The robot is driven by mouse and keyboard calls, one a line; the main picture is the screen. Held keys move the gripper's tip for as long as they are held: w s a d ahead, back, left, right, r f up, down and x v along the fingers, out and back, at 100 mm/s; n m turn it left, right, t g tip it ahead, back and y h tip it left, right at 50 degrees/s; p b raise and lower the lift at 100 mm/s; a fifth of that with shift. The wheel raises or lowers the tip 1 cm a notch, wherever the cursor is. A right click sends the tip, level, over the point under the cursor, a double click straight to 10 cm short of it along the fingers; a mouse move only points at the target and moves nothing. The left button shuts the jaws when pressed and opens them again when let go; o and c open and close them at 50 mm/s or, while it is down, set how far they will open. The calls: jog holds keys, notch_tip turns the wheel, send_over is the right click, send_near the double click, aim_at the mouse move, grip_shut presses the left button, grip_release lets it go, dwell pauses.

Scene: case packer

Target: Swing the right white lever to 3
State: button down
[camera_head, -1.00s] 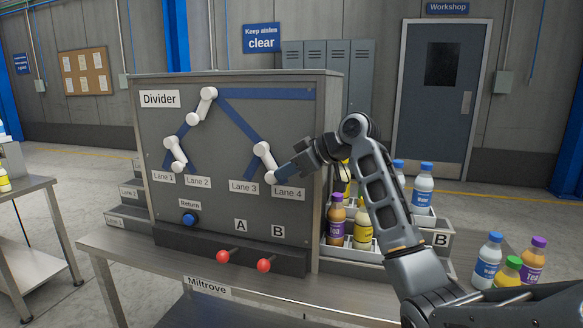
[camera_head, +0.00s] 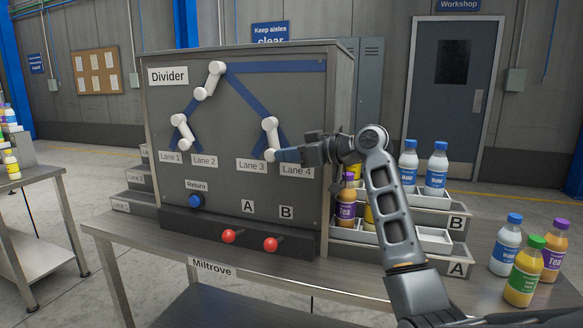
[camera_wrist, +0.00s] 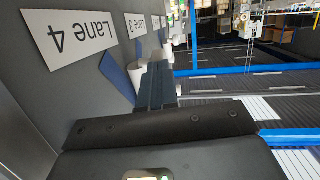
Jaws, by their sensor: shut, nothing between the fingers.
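The right white lever (camera_head: 270,139) is on the grey Divider panel (camera_head: 230,135), above the Lane 3 label (camera_head: 251,165) and Lane 4 label (camera_head: 297,170). It hangs almost straight down from its upper pivot, its lower end between the two blue branches. In the wrist view the shut fingers (camera_wrist: 156,85) partly hide a white lever part (camera_wrist: 137,75), near the Lane 4 label (camera_wrist: 77,40).
Two other white levers, upper (camera_head: 210,80) and left (camera_head: 181,132), are on the panel. A blue Return button (camera_head: 196,201) and red knobs (camera_head: 229,236) sit below.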

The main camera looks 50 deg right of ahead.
jog(key=w+t+b, duration=0.1)
jog(key=t+b, duration=0.1)
jog(key=b, duration=0.3)
jog(key=w+a+f+t+b, duration=0.1)
jog(key=w+t+b, duration=0.1)
jog(key=b, duration=0.4)
jog(key=w+a+f+m+t+y+b, duration=0.1)
jog(key=w+t+b, duration=0.1)
jog(key=b, duration=0.4)
jog(key=shift+f, duration=0.2)
jog(key=shift+w+r, duration=0.15)
jog(key=shift+w, duration=0.05)
